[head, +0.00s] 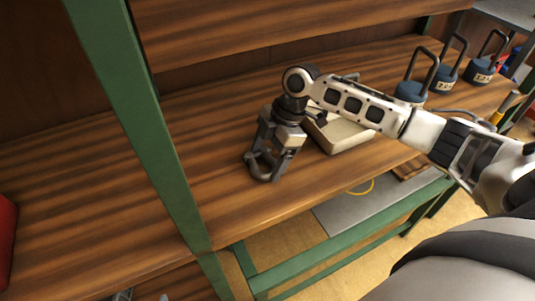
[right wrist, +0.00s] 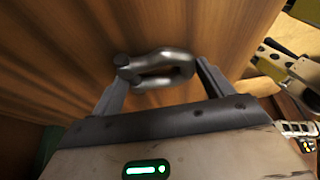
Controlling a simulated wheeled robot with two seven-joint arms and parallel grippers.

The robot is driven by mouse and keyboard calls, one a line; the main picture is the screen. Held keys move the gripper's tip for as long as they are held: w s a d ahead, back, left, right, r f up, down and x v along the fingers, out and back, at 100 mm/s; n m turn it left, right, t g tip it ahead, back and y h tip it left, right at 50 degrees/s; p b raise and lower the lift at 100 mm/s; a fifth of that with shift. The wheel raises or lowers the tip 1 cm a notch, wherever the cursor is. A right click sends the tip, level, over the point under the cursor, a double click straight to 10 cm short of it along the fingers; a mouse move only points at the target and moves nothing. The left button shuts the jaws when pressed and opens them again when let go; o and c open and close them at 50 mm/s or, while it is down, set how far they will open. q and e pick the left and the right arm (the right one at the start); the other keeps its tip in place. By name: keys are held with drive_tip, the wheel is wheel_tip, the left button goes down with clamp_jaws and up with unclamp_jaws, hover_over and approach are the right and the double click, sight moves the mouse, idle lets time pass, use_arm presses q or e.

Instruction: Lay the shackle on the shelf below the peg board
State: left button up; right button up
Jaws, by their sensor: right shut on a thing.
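The shackle (head: 264,174) is a small dark grey metal loop held at the fingertips of my right gripper (head: 266,160). In the right wrist view the shackle (right wrist: 160,68) lies across between the two fingers (right wrist: 160,86), with its pin end at the left. The gripper points down over the front part of a brown wooden shelf (head: 225,215). The shackle is low over the boards; I cannot tell whether it touches them. No peg board can be made out clearly. My left gripper is not in view.
A beige block-like thing (head: 343,136) lies right of the gripper. Dark weights with loop handles (head: 411,91) stand farther right. A green post (head: 140,115) rises at the left, and another wooden shelf (head: 230,35) runs above. The boards left of the gripper are clear.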

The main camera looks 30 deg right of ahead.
drive_tip(key=o, duration=1.2)
drive_tip(key=shift+c, duration=0.2)
drive_tip(key=v, duration=1.2)
drive_tip(key=shift+s, duration=0.1)
